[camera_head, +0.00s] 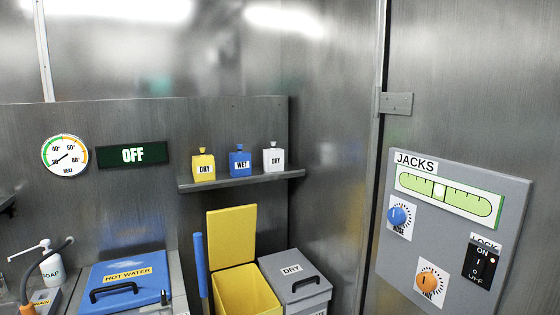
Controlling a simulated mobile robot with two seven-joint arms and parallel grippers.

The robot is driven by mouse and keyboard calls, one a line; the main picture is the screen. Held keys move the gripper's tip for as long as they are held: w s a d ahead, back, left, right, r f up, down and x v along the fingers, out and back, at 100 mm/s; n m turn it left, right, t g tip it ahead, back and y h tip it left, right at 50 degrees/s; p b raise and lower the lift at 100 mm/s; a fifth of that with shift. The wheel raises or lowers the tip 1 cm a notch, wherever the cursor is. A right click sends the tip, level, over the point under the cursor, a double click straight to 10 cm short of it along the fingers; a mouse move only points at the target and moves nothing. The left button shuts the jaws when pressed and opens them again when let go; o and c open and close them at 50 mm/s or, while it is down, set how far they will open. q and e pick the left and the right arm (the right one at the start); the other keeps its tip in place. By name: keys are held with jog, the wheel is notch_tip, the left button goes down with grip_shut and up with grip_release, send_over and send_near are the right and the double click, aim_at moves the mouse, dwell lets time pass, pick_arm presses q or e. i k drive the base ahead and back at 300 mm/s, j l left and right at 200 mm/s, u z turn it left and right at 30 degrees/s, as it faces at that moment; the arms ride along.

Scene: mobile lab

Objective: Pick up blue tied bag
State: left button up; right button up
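A small blue bag-like item (240,161) with a narrow tied-looking top stands upright on the wall shelf (240,181). It carries a white label reading WET. It is between a yellow one (203,164) labelled DRY on its left and a white one (273,157) labelled DRY on its right, apart from both. Nothing touches it from above. Neither of my grippers is in view.
Below the shelf are an open yellow bin (246,291), a closed grey bin (296,278) labelled DRY, and an upright blue bar (200,264). A blue HOT WATER lid (125,280) is at lower left. A JACKS panel (450,235) is at right.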

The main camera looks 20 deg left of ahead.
aim_at(240, 162)
jog(key=i+j+z, duration=0.3)
jog(key=i+j, duration=0.45)
jog(key=i, duration=0.05)
